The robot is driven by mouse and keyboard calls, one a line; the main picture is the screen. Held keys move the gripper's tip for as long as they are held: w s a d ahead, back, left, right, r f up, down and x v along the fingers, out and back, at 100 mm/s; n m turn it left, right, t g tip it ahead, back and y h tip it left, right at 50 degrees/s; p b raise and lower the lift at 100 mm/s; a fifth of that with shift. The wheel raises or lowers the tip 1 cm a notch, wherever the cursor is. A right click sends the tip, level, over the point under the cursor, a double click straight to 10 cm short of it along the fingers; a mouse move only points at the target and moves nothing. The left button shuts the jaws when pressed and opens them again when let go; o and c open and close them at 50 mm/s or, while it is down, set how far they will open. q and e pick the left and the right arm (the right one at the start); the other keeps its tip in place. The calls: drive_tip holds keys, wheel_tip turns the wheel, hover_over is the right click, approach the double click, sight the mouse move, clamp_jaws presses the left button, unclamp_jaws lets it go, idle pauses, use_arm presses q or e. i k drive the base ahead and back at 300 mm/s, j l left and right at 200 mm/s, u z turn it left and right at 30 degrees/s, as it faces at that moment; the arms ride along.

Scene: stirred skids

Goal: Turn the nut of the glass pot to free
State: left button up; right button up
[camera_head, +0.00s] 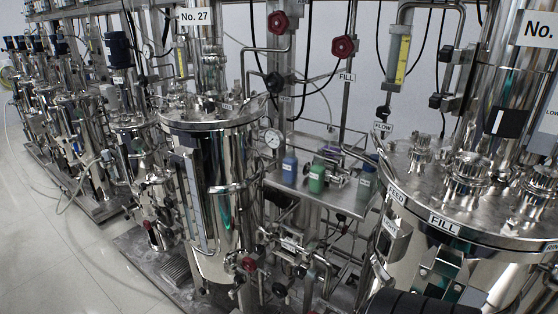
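A tall shiny metal vessel (237,165) stands left of centre, with a long narrow gauge strip (193,200) down its side and fittings on its lid. A larger metal vessel (405,255) fills the lower right, marked FILL, with several capped ports (468,172) on its flat lid. I cannot tell which vessel or part is the glass pot, and I cannot make out its nut.
A small metal shelf (345,205) between the vessels holds blue bottles (289,168) and a green bottle (316,178). More vessels line the left. Pale floor (45,250) is open at lower left.

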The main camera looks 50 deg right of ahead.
sight(223, 59)
drive_tip(key=z, duration=0.5)
drive_tip(key=i+z, duration=0.15)
drive_tip(key=z, duration=0.85)
drive_tip(key=i+j+z, duration=0.15)
drive_tip(key=z, duration=0.35)
drive_tip(key=k+j, duration=0.2)
drive_tip(key=j, duration=0.2)
drive_tip(key=k+j, duration=0.15)
drive_tip(key=j, duration=0.25)
drive_tip(key=k+j, duration=0.2)
drive_tip(key=j, duration=0.2)
